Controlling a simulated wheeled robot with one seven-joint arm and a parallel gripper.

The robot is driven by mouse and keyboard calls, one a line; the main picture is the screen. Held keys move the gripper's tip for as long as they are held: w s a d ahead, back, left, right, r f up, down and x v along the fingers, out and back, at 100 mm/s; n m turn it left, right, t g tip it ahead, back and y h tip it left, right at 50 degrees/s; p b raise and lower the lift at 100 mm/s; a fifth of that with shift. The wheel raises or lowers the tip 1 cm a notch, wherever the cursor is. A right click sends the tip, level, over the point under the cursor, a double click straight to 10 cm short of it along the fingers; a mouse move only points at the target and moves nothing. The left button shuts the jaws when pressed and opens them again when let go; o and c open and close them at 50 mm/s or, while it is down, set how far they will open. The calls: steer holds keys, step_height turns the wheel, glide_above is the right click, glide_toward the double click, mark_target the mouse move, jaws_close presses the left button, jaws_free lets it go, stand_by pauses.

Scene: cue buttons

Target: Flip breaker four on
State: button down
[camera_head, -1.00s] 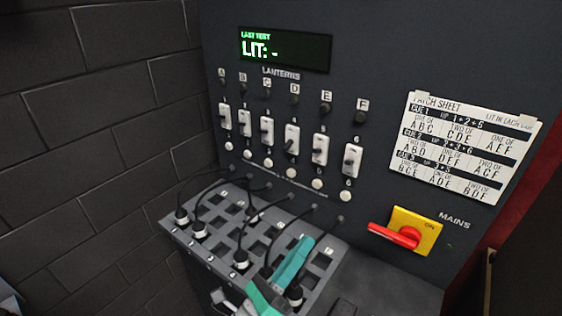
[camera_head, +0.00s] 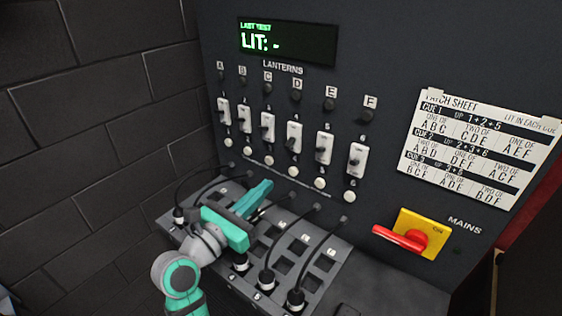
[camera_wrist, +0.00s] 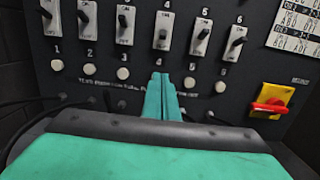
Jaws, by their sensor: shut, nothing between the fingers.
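Breaker four (camera_head: 294,134) is the fourth white switch plate in a row on the dark panel. My gripper (camera_head: 268,184) is shut and empty, below the breaker row and in front of the panel. In the wrist view, my gripper (camera_wrist: 162,76) has its tips just below breaker four's plate, apparently covering the round white button under it. I cannot tell how far the tips are from the panel.
Breaker three (camera_wrist: 125,24) and breaker five (camera_wrist: 201,36) flank breaker four closely. Below is a patch bay (camera_head: 318,262) with several plugs and looping black cables near my gripper. A red mains handle (camera_head: 400,238) sticks out at the right. The display (camera_head: 287,41) reads "LIT: -".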

mark_target(290, 143)
steer(key=x, duration=1)
steer(key=shift+s+a+r, duration=0.15)
steer(key=shift+s+r, duration=0.1)
steer(key=shift+r, duration=0.35)
steer(key=shift+s+a+r, duration=0.15)
steer(key=shift+s+r, duration=0.05)
steer(key=shift+r, duration=0.4)
steer(key=shift+s+a+r, duration=0.2)
steer(key=shift+s+r, duration=0.05)
steer(key=shift+r, duration=0.35)
